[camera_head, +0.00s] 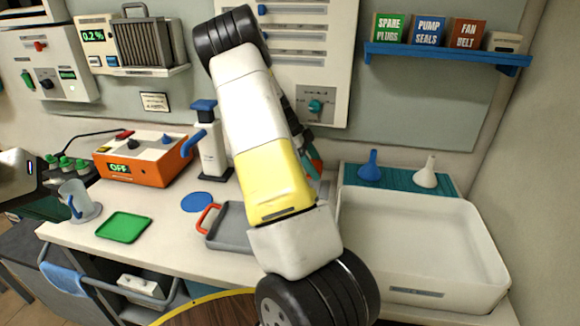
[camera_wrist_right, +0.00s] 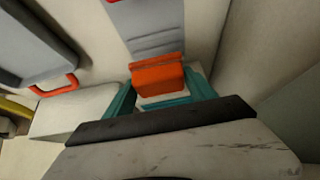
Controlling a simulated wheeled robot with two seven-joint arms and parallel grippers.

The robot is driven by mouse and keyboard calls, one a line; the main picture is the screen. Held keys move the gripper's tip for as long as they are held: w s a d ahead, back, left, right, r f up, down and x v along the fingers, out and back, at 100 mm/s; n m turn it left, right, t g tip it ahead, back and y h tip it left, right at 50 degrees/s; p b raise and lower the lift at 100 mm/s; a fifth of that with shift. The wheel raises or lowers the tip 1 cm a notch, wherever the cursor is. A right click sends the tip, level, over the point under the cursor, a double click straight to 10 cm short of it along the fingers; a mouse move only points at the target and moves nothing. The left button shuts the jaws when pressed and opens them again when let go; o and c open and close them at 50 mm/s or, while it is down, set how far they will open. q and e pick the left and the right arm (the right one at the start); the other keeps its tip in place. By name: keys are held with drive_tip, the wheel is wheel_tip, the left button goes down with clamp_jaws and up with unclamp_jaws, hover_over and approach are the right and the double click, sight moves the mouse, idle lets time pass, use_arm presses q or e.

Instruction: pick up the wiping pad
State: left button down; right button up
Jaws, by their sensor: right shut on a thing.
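The wiping pad (camera_wrist_right: 158,79) appears to be the orange block with a pale layer below it, between the teal fingers in the right wrist view. My right gripper (camera_wrist_right: 162,92) is shut on it. In the head view my right arm hides most of this gripper, and only a small orange-red bit of the pad (camera_head: 317,166) shows beside the arm. It is above the back of the bench, left of the white basin. A grey and black part at the left edge of the head view seems to be my left gripper (camera_head: 22,178); its fingers cannot be made out.
The grey tray with a red handle (camera_head: 228,236) lies on the bench, partly behind my arm. A green mat (camera_head: 123,227), blue disc (camera_head: 197,202), clear jug (camera_head: 76,197), orange box (camera_head: 146,170) and pump bottle (camera_head: 209,152) stand left. The white basin (camera_head: 425,286) fills the right.

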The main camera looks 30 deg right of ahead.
drive_tip(key=shift+r, duration=0.95)
drive_tip(key=s+a, duration=0.1)
drive_tip(key=a, duration=1.8)
drive_tip(key=shift+s+a+f, duration=0.2)
drive_tip(key=shift+s+a, duration=0.05)
drive_tip(key=shift+s, duration=0.1)
